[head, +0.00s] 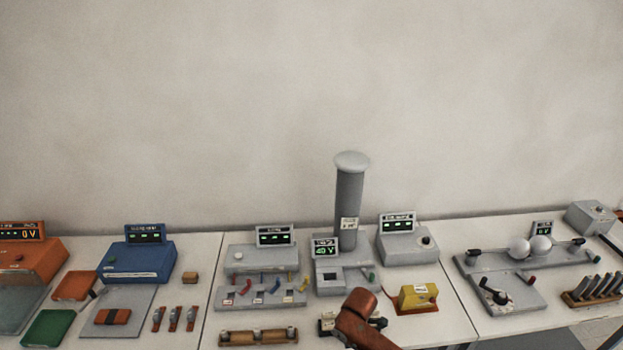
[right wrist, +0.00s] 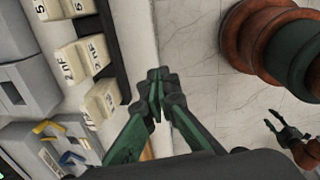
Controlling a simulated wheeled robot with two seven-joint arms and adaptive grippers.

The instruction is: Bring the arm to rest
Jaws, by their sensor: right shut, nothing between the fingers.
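My right gripper (right wrist: 157,88) is in the middle of the right wrist view. Its dark green fingers are together at the tips, with nothing between them. It hangs over the table's front edge, with pale floor on the other side.
A grey column (head: 348,205) stands at the middle of the table among metered boxes. A yellow block (head: 418,297) sits right of my arm link. A row of cream blocks (right wrist: 82,64) lies near the right gripper. Floor (right wrist: 200,60) beside the table is clear.

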